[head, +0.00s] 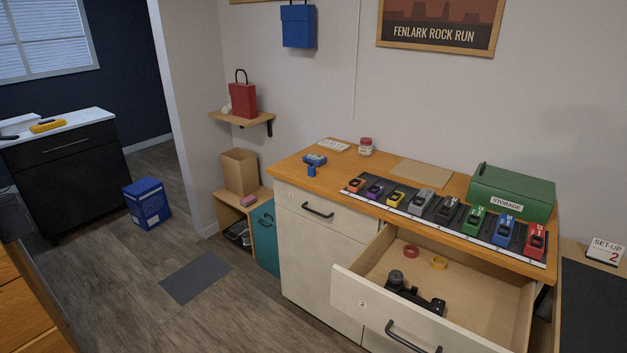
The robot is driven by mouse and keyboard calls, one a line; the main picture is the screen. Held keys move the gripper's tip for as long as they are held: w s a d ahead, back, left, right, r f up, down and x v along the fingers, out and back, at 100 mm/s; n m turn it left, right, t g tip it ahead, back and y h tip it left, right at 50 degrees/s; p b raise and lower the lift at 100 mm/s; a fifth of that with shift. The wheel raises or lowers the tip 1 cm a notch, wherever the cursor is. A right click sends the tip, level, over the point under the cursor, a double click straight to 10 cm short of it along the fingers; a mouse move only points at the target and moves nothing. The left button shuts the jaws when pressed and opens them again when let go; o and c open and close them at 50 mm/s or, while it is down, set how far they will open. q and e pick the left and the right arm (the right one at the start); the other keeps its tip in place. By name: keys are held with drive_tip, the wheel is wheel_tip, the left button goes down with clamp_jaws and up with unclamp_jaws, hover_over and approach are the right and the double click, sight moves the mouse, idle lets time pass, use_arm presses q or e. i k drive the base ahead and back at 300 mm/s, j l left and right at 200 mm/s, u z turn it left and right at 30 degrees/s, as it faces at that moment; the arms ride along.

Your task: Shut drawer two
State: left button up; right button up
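Drawer two (349,290), with a cream front and a small "2" label, is pulled well out of the wooden-topped cabinet at the lower right. Its dark handle (408,340) is on the front panel. Inside lie a red ring (411,251), a yellow ring (439,263) and a black device with a round knob (415,299). The drawer's lower front runs near the bottom of the picture. Neither of my grippers is in view.
Several small coloured model crawlers stand on a mat (345,191) along the worktop, above the drawer. A green storage box (512,190) is behind them. The closed drawer (318,209) is to the left. Floor around a grey mat (195,277) is free.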

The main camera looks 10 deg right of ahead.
sight(489, 307)
drive_tip(key=z, duration=1.1)
drive_tip(key=k+l+z, duration=0.15)
drive_tip(key=k+z, duration=0.3)
drive_tip(key=i, duration=0.1)
